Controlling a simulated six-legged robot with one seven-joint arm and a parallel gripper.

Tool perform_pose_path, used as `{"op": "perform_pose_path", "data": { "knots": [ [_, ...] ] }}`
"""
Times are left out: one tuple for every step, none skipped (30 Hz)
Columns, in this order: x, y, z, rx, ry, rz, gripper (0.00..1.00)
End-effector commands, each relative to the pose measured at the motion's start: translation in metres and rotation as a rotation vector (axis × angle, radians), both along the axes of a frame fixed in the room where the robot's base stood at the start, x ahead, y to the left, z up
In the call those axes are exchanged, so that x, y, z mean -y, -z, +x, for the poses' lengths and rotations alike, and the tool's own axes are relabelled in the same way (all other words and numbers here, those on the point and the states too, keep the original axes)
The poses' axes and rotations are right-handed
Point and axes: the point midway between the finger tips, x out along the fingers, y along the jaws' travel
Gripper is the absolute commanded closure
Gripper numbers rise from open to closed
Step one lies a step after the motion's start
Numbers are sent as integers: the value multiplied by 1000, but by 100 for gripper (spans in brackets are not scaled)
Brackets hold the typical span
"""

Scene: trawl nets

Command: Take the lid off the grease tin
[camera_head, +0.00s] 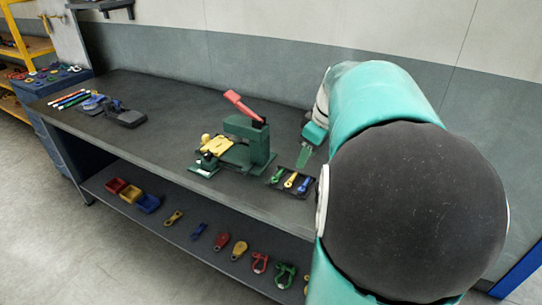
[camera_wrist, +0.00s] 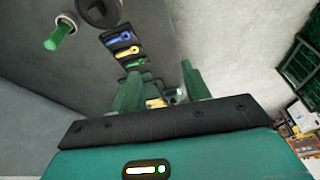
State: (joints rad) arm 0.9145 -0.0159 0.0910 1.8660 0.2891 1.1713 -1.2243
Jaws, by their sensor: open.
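I cannot make out the grease tin for certain. In the wrist view a round dark thing (camera_wrist: 100,12) with a pale mark on it is cut by the top edge; it may be the tin, but I cannot tell its lid from its body. My gripper (camera_wrist: 160,70) is open, with its two green fingers apart and nothing held between them. In the head view one green finger (camera_head: 304,158) shows over the bench, right of the green press. My arm hides the right part of the bench there.
The green press (camera_head: 245,140) with a red handle stands mid-bench. Beside it, a dark tray (camera_head: 276,183) holds blue, yellow and green pieces. A green cylindrical thing (camera_wrist: 58,36) lies near the round one.

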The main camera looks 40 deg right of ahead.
Motion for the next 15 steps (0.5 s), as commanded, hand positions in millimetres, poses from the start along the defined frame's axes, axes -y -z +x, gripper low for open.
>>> {"op": "perform_pose_path", "data": {
  "knots": [
    [35,6,-10,8,-3,16,53],
    [51,9,-15,15,-16,22,53],
    [71,12,-22,28,-31,28,53],
    [84,14,-28,37,-42,31,53],
    [96,17,-33,45,-51,35,53],
    [110,20,-40,57,-64,39,53],
    [118,21,-44,65,-73,39,53],
    [125,23,-48,71,-79,40,53],
    [133,24,-53,78,-85,39,53],
    [136,25,-55,82,-91,40,53],
    [139,27,-56,86,-94,41,53],
    [141,29,-57,88,-97,41,53],
    [141,32,-56,89,-100,41,53],
    [140,35,-55,90,-100,41,53],
    [139,41,-53,90,-102,43,53]
  ]
}}
